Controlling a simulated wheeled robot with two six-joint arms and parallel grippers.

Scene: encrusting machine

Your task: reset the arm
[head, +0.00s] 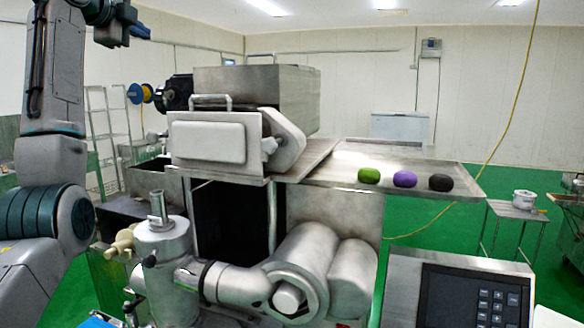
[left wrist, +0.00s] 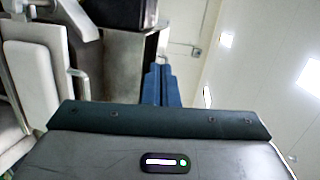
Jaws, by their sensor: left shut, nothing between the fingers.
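My left arm rises along the left edge of the head view, bent upward. My left gripper (head: 139,27) is high at the top left, up and to the left of the encrusting machine (head: 255,85). In the left wrist view its blue fingers (left wrist: 161,85) are together, with nothing between them. The gripper is apart from the machine. My right arm and gripper are out of view.
A green ball (head: 369,176), a purple ball (head: 405,179) and a black ball (head: 440,183) sit on the metal tray (head: 340,163) right of the machine. A control panel (head: 476,297) is at the lower right. The air around the left gripper looks free.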

